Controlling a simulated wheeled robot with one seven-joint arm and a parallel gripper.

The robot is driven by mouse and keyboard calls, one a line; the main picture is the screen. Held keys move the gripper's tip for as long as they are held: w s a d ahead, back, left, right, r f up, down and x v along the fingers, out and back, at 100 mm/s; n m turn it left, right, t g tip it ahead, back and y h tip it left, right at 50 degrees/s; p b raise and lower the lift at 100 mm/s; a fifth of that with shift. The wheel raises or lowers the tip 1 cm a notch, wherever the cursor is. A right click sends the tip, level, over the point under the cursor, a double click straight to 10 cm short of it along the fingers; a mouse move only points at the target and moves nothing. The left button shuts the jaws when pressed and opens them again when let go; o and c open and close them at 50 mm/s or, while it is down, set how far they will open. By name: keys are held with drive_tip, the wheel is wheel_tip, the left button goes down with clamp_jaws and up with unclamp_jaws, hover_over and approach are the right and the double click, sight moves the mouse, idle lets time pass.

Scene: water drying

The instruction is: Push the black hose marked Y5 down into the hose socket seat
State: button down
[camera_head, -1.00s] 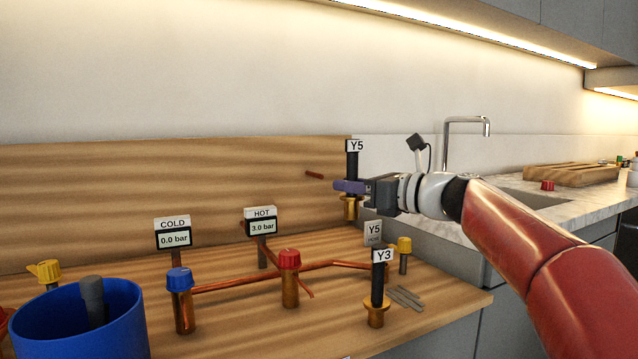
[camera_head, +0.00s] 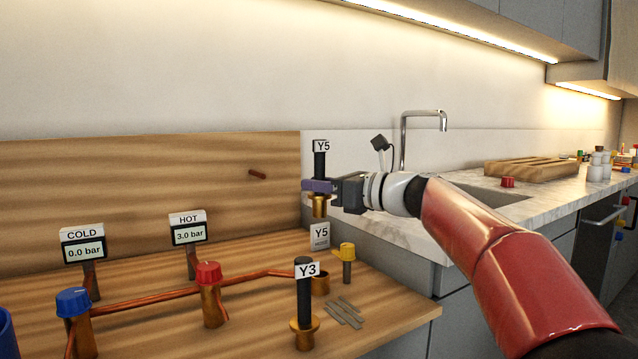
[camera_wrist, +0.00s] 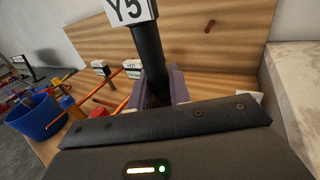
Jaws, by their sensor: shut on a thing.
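The black hose marked Y5 (camera_head: 320,165) stands upright in my gripper (camera_head: 319,186), with a white tag at its top and a brass end below. My gripper's purple fingers are shut on it, and the hose hangs above the bench. In the wrist view the hose (camera_wrist: 147,52) rises between the fingers (camera_wrist: 160,88); its lower end is hidden there. A short copper ring (camera_head: 320,283), likely the hose socket seat, stands on the bench under a Y5 HOSE sign (camera_head: 320,237). The brass end is apart from the ring, well above it in the picture.
A black hose marked Y3 (camera_head: 304,285) stands upright in a brass base just front-left of the ring. A yellow-capped valve (camera_head: 347,255) is close right, with grey strips (camera_head: 345,313) in front. Copper pipes, red (camera_head: 208,275) and blue (camera_head: 73,302) valves lie left.

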sight(320, 213)
drive_tip(key=shift+f+b, duration=2.15)
drive_tip(key=shift+f, duration=0.75)
drive_tip(key=shift+f+b, duration=3.1)
drive_tip(key=shift+f, duration=1.9)
drive_tip(key=c, duration=1.2)
unclamp_jaws()
